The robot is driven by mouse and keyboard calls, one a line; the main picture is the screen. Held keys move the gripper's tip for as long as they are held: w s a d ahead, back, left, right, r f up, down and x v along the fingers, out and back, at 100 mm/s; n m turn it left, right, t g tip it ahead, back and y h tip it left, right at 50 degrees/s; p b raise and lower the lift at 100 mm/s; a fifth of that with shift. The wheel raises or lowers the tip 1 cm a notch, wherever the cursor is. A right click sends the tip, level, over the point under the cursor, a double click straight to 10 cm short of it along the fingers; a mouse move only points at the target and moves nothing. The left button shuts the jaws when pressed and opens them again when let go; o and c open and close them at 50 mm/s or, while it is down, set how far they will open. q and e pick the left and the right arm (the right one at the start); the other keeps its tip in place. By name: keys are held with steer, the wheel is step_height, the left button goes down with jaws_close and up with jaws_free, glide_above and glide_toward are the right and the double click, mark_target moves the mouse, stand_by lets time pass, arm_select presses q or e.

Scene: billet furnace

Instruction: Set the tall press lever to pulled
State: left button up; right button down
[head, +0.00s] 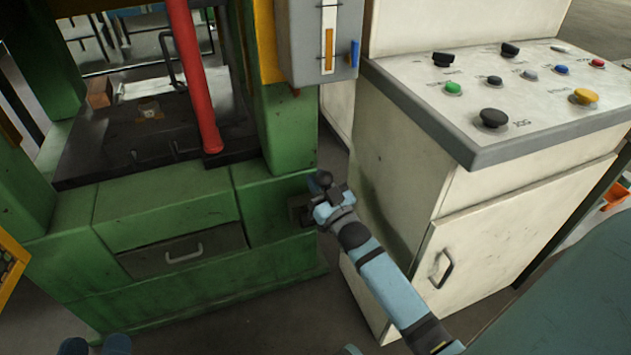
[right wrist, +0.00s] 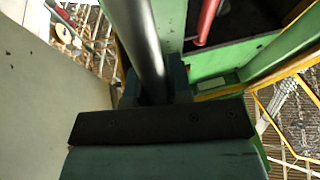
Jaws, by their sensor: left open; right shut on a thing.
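The tall press lever is a grey metal rod (right wrist: 139,45) in the right wrist view. It runs up from between my right gripper's fingers (right wrist: 155,92) and leaves the view at the top. In the head view my right gripper (head: 325,194) is at the right front corner of the green press, beside the white console. It is shut on the lever, whose dark round knob (head: 323,178) shows just above the fingers. The lever's lower part is largely hidden by my gripper. Only blue parts of mine show at the bottom left; no left fingers are visible.
The green press (head: 165,210) has a drawer and a slanting red bar (head: 192,70). The white console (head: 500,200) with several coloured buttons stands close to the right of my gripper. A grey box (head: 318,50) with a slotted scale hangs above. Floor shows between press and console.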

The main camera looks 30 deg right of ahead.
steer(key=shift+s+a+f+t+b, duration=0.15)
steer(key=shift+s+f+t+b, duration=0.15)
steer(key=shift+s, duration=0.3)
steer(key=shift+s+a+f+t+b, duration=0.2)
steer(key=shift+s+f+t, duration=0.15)
steer(key=shift+s, duration=0.2)
arm_select(q)
steer(key=shift+g, duration=0.7)
step_height(320, 180, down, 4)
steer(key=shift+d+f+b, duration=0.1)
steer(key=shift+b, duration=0.4)
arm_select(e)
steer(key=shift+s+a+f+n+t, duration=0.15)
steer(key=shift+s+n+t, duration=0.1)
steer(key=shift+s, duration=0.2)
steer(key=shift+s+f+n+t, duration=0.15)
steer(key=shift+s+t, duration=0.05)
steer(key=shift+s, duration=0.2)
steer(key=shift+f, duration=0.1)
arm_select(q)
steer(key=shift+s, duration=0.1)
arm_select(e)
steer(key=c, duration=1.1)
jaws_free()
steer(key=shift+s, duration=0.15)
steer(key=shift+o, duration=0.2)
steer(key=v, duration=0.7)
steer(key=shift+s, duration=0.2)
